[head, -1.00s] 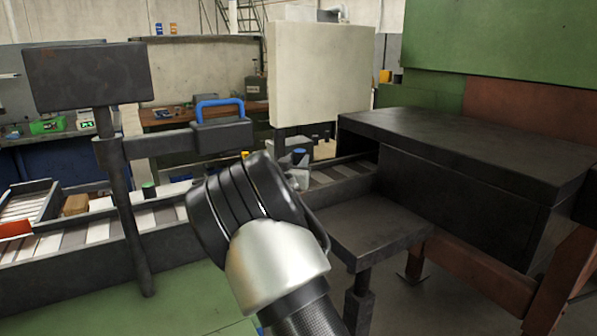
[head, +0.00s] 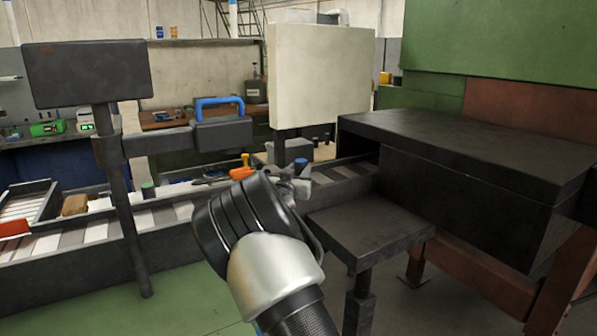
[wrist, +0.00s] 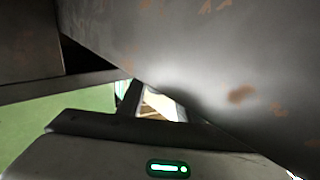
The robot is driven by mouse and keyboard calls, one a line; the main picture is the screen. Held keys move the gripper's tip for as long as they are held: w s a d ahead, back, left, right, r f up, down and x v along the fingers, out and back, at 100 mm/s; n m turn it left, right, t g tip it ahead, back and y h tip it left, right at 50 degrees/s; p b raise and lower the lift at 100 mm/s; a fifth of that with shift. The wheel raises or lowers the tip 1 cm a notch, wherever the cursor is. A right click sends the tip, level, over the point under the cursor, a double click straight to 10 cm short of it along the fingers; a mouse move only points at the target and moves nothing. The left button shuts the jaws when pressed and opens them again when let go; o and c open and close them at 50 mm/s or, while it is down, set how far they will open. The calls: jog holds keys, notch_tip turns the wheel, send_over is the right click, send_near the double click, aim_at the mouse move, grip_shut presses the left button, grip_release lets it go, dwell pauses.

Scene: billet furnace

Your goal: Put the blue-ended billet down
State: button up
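The blue-ended billet shows in the head view as a blue end (head: 301,162) just above my gripper (head: 294,185), over the roller conveyor (head: 345,172). My wrist housing hides most of the gripper and the billet's lower part, so I cannot see whether it touches the conveyor. The gripper appears shut on the billet, as the two have moved together. In the wrist view a large grey surface with rusty flecks (wrist: 215,65) fills the upper right, very close. It looks like the billet's side. The fingertips cannot be made out there.
A dark box-shaped furnace housing (head: 470,155) stands at the right, with a dark side table (head: 370,228) before it. A green-ended piece (head: 148,190) and an orange-and-yellow item (head: 243,172) are on or behind the conveyor. A dark post (head: 122,200) stands left of my arm.

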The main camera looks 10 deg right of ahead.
jog(key=o, duration=0.3)
jog(key=shift+o, duration=0.2)
jog(key=shift+r, duration=0.2)
jog(key=s+a+r+n+g+y, duration=0.1)
jog(key=s+g+y, duration=0.15)
jog(key=s, duration=0.85)
jog(key=s+a+r+n+g+y+p, duration=0.15)
jog(key=s+y, duration=0.25)
jog(key=s, duration=0.8)
jog(key=s+a+r+n+g+y, duration=0.1)
jog(key=s+r+g+y, duration=0.15)
jog(key=s, duration=0.85)
jog(key=s+d+f+g+h, duration=0.1)
jog(key=s+d+f+g, duration=0.1)
jog(key=s, duration=0.9)
jog(key=s+d+f+g+h, duration=0.1)
jog(key=s+d+f+g, duration=0.1)
jog(key=s, duration=0.8)
jog(key=shift+s+d+f+n, duration=0.35)
jog(key=shift+d+f+n, duration=0.1)
jog(key=shift+d, duration=0.2)
